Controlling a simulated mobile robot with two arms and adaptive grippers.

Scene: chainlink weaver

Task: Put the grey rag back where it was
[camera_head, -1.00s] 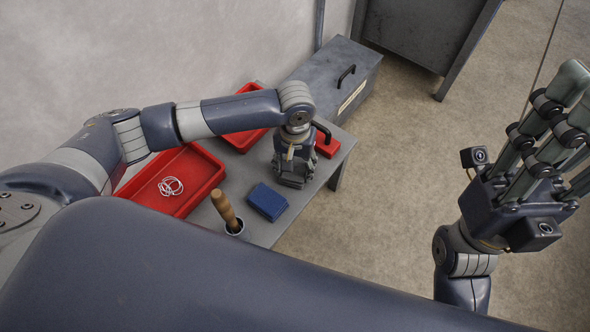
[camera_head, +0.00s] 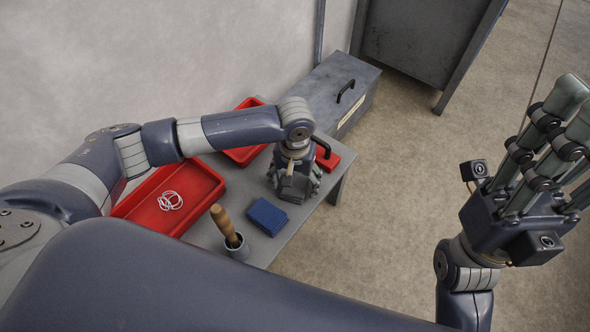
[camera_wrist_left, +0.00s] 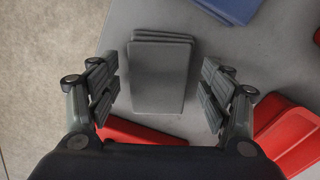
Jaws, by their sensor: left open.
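The grey rag (camera_wrist_left: 158,75) is a folded, layered rectangle lying on the grey table in the left wrist view. It also shows partly in the head view (camera_head: 294,189), below my left gripper (camera_head: 294,180). In the left wrist view my left gripper (camera_wrist_left: 160,92) is open, its fingers on either side of the rag with gaps between. A folded blue cloth (camera_head: 267,216) lies on the table nearby. My right gripper (camera_head: 545,150) is raised, with its fingers extended and empty, off to the right away from the table.
A red tray (camera_head: 205,200) holds white rings (camera_head: 170,200). A second red tray (camera_head: 243,155) and a red thing with a black handle (camera_head: 328,160) are close to my left gripper. A wooden-handled tool stands in a cup (camera_head: 238,248). A grey toolbox (camera_head: 320,85) stands behind.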

